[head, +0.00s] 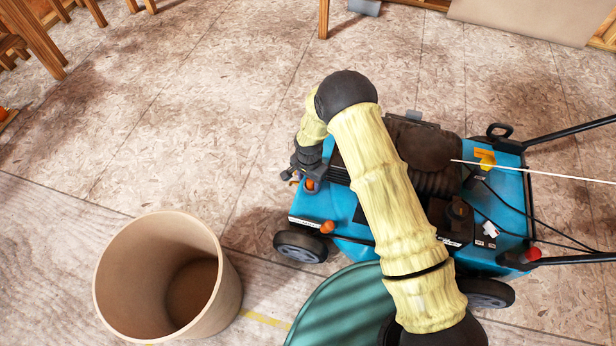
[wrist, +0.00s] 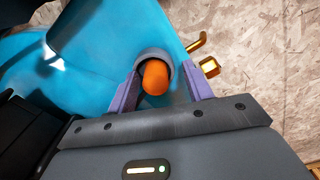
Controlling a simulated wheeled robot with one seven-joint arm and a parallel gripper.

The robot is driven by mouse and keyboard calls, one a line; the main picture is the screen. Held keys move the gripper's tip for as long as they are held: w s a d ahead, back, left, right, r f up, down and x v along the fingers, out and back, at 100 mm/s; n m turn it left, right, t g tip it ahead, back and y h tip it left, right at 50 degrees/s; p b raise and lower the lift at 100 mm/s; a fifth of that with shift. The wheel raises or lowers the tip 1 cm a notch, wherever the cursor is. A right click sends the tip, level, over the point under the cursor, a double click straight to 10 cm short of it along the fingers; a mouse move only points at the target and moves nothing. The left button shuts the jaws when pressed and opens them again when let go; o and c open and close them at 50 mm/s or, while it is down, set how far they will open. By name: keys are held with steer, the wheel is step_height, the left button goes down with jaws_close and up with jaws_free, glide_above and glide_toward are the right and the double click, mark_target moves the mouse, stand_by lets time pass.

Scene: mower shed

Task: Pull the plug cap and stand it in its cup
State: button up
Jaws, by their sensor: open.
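An orange, round-ended piece (wrist: 155,78), which looks like the plug cap, sits within a grey ring (wrist: 148,56) on the blue mower in the wrist view. In the head view an orange piece (head: 310,185) shows beside my gripper (head: 296,174) at the mower's front. My gripper is open in the wrist view (wrist: 162,88), one purple finger on each side of the orange piece, with gaps visible. I cannot tell its depth relative to the fingertips, nor whether the grey ring is the cup.
The blue mower (head: 345,208) stands under my arm, with another orange knob (head: 327,227) on its front corner and a pull cord stretching right. Brass parts (wrist: 208,66) lie close to the right finger. A large beige bin (head: 228,285) stands at lower left.

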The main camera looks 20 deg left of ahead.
step_height(320, 180, up, 17)
steer(key=p, duration=0.8)
steer(key=shift+w+r, duration=0.15)
steer(key=shift+a, duration=0.1)
steer(key=d+r+n+t+p, duration=0.15)
steer(key=d+r+p, duration=0.25)
steer(key=d+r, duration=1.55)
steer(key=s+d+r+n+t+p, duration=0.1)
steer(key=s+d+r+n+p, duration=0.15)
steer(key=s+d+r, duration=1.05)
step_height(320, 180, up, 36)
steer(key=w+d+p, duration=0.1)
steer(key=p, duration=3.6)
steer(key=shift+w+r, duration=0.2)
steer(key=shift+r, duration=0.05)
